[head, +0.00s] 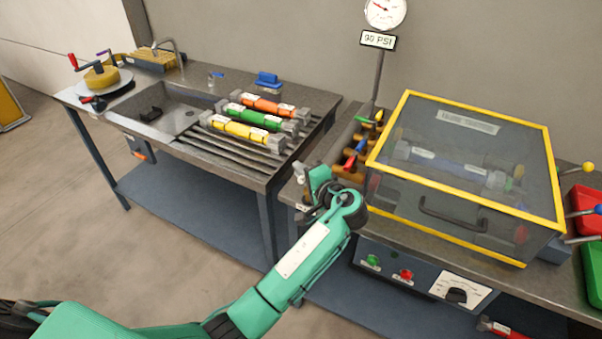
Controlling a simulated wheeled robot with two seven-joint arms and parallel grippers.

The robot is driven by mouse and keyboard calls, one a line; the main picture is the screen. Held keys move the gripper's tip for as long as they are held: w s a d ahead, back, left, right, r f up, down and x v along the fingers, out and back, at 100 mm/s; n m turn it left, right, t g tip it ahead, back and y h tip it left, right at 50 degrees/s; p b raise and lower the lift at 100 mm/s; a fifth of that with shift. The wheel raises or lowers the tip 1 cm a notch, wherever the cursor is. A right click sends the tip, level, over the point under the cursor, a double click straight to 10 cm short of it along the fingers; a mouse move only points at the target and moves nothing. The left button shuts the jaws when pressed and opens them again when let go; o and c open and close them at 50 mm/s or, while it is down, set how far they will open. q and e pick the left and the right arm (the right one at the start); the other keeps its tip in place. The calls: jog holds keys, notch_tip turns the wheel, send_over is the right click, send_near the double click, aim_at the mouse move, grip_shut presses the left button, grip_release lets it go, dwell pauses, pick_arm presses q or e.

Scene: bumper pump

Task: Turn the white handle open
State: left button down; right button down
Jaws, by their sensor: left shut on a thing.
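The white handle (299,170) shows as a small pale piece at the front left end of the row of valves on the right bench. My left gripper (308,182) is at this handle and is shut on it. My left wrist and forearm hide much of the grip and the valve body, so the handle's exact angle cannot be told. My right gripper is not in view.
A yellow-framed clear cover (470,130) with a black handle is right of the gripper. The left bench (180,150) holds orange, green and yellow cylinders.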

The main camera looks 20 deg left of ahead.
pick_arm(q)
jog(key=shift+s+d+f+n+g, duration=0.1)
jog(key=shift+d+f+n+g, duration=0.05)
jog(key=shift+n+g, duration=0.35)
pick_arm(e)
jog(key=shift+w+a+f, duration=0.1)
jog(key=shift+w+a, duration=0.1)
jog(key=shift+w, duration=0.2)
pick_arm(q)
jog(key=shift+y, duration=0.4)
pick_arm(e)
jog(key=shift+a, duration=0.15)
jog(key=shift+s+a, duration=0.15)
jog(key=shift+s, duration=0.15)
